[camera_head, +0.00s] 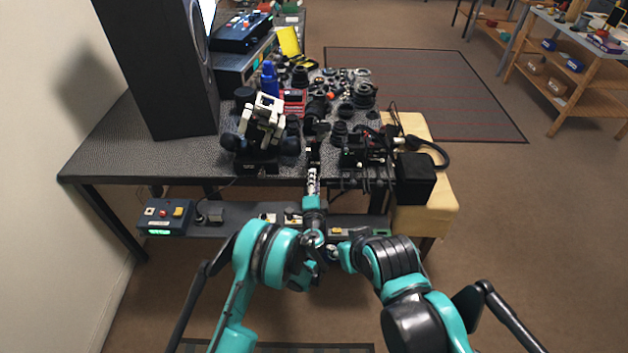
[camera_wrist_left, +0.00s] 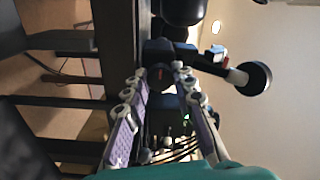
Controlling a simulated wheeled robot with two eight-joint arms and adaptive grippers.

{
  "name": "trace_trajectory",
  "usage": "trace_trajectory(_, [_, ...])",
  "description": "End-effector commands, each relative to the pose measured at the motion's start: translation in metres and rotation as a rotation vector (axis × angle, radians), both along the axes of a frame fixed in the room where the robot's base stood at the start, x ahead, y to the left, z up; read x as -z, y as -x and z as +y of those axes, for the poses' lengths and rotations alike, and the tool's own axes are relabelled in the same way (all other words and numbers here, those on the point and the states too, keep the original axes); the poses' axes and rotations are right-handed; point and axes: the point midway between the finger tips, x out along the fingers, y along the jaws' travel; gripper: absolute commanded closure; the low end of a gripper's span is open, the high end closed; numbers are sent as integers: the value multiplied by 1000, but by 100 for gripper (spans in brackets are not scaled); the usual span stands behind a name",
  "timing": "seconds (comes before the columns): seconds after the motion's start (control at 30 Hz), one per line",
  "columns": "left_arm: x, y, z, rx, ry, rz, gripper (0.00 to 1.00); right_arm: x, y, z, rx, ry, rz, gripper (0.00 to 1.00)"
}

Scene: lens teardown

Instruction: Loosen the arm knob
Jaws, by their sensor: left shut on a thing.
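My left gripper (camera_head: 313,150) reaches over the front edge of the table, at the middle of the head view. In the left wrist view its two pale jointed fingers (camera_wrist_left: 158,78) close in on a dark part, which I take to be the arm knob (camera_wrist_left: 157,72). A small red spot shows on or behind it. The contact is small and dark, and the knob's outline is not clear. In the head view the knob is hidden at the fingertips. My right arm folds in at the lower middle, and I cannot make out its gripper.
The black table (camera_head: 110,160) holds a large speaker-like box (camera_head: 160,65), a white jointed device (camera_head: 264,115), a blue bottle (camera_head: 269,78) and several dark lens parts. A black box (camera_head: 415,178) sits at right on a yellow stand (camera_head: 440,200). A control box (camera_head: 165,215) lies below.

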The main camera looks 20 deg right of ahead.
Motion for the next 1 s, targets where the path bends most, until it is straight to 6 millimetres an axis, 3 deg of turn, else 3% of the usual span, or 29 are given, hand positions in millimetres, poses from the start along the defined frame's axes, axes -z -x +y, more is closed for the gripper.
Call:
trace_trajectory(0.2, [0, -1, 0, -1, 0, 0, 100, 0, 0, 0, 0, 0, 0, 60])
trace_trajectory(0.23, [0, -1, 0, -1, 0, 0, 72, 0, 0, 0, 0, 0, 0, 60])
trace_trajectory(0.3, [0, -1, 0, -1, 0, 0, 54, 0, 0, 0, 0, 0, 0, 60])
trace_trajectory(0.67, [-4, 0, 0, 0, 0, 0, 54, 0, 0, 0, 0, 0, 0, 60])
trace_trajectory(0.87, [-35, 0, 0, 0, -1, 0, 54, 0, 0, 0, 0, 0, 0, 60])
trace_trajectory(0.9, [-43, 0, 0, 0, -1, 0, 51, 0, 0, 0, 0, 0, 0, 60])
trace_trajectory(1.0, [-65, 0, -1, 2, -2, -1, 28, 0, 0, 0, 0, 0, 0, 60])
